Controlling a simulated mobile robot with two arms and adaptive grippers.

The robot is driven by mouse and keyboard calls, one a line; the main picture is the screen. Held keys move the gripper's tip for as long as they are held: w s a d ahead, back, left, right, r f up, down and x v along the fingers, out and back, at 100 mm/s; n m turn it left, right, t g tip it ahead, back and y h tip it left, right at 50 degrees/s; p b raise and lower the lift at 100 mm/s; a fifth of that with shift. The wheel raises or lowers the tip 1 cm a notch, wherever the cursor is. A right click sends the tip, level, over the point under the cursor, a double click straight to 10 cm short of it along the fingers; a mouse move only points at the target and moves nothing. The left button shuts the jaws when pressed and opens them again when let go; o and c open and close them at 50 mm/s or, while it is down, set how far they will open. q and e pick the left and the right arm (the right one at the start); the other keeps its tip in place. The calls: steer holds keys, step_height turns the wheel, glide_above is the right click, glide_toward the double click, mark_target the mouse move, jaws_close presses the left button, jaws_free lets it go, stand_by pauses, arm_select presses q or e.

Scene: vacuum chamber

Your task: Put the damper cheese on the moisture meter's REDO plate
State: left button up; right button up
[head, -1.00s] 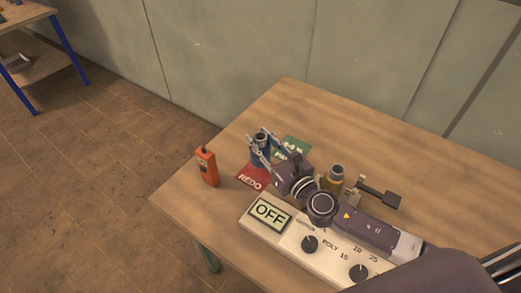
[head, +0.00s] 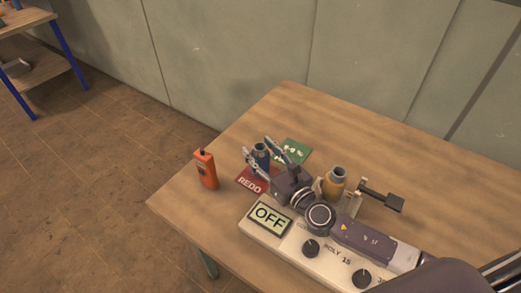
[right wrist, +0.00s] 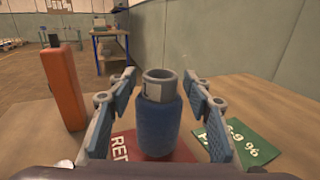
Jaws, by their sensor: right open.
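A blue cheese (head: 261,155), a yarn package on a pale tube, stands upright on the red REDO plate (head: 247,183). In the right wrist view the blue cheese (right wrist: 160,122) covers part of the REDO plate (right wrist: 122,146). My right gripper (head: 256,147) is open, with one finger on each side of the blue cheese; the wrist view shows gaps between the fingers and it. A yellow cheese (head: 333,184) stands at the moisture meter (head: 286,235), whose display (head: 269,217) reads OFF. My left gripper is out of view.
A green plate (head: 294,150) lies beside the REDO plate. An orange handheld device (head: 206,170) stands near the table's left edge. A dark-ended metal fixture (head: 381,196) is right of the yellow cheese. The back of the table (head: 330,115) is clear.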

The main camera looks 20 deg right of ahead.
steer(key=shift+r, duration=0.1)
steer(key=shift+s, duration=0.15)
steer(key=b+v, duration=0.3)
steer(key=v, duration=0.8)
steer(key=shift+s, duration=0.35)
steer(key=shift+d+r, duration=0.1)
steer(key=shift+r, duration=0.05)
